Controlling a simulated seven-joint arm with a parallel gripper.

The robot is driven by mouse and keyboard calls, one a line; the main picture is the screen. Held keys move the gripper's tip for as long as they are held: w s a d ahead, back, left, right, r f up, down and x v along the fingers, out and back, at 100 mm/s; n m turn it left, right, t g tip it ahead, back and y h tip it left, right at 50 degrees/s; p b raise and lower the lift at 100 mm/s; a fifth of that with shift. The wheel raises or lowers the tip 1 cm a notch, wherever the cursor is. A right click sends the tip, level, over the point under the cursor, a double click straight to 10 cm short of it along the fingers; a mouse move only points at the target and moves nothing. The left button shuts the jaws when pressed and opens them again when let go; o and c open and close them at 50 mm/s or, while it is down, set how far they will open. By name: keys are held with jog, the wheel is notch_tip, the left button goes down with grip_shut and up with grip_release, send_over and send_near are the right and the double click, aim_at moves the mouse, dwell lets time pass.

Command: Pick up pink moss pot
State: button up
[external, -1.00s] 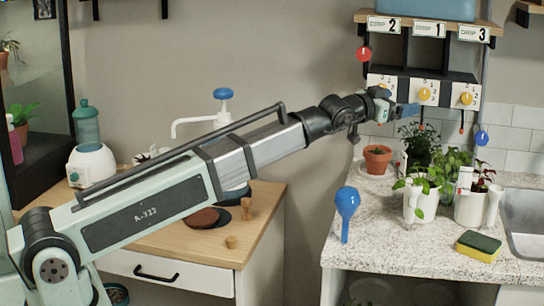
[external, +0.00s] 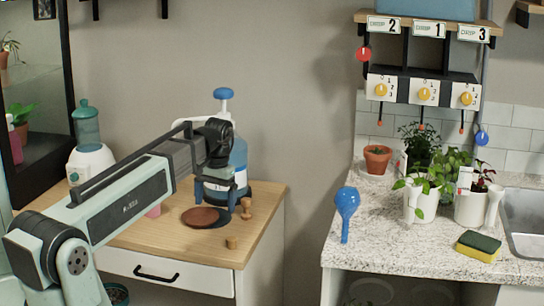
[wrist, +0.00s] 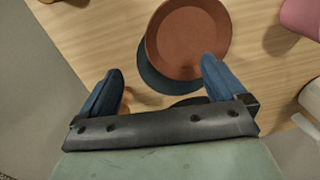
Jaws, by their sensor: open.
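A pink pot (external: 153,211) stands on the wooden cabinet top, mostly hidden behind my arm in the external view. In the wrist view a pink pot (wrist: 304,16) is cut off at the top right corner. Its contents do not show, so I cannot tell if it holds moss. My gripper (external: 222,194) points down above the cabinet top, to the right of the pink pot. In the wrist view my gripper (wrist: 162,66) is open and empty, with a brown round saucer (wrist: 187,40) ahead of and partly between the fingers.
Wooden pegs (external: 246,208) stand at the right of the cabinet top (external: 262,222). A blue pump bottle (external: 238,152) stands behind my gripper, and a white dispenser (external: 91,160) at the back left. A gap separates the cabinet from the granite counter (external: 385,235) with its potted plants.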

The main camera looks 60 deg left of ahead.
jog(key=s+a+r+n+t, duration=0.1)
jog(key=s+a+r+n, duration=0.2)
jog(key=s+a+r, duration=0.35)
jog(key=s+a+r+n, duration=0.3)
jog(key=s+a, duration=0.5)
jog(key=s, duration=0.1)
jog(key=shift+w+d+f, duration=0.1)
jog(key=shift+f, duration=3.3)
jog(key=shift+w+d+f, duration=0.1)
jog(key=shift+f, duration=3.3)
jog(key=shift+c, duration=0.3)
jog(key=c, duration=1)
jog(key=shift+r, duration=0.1)
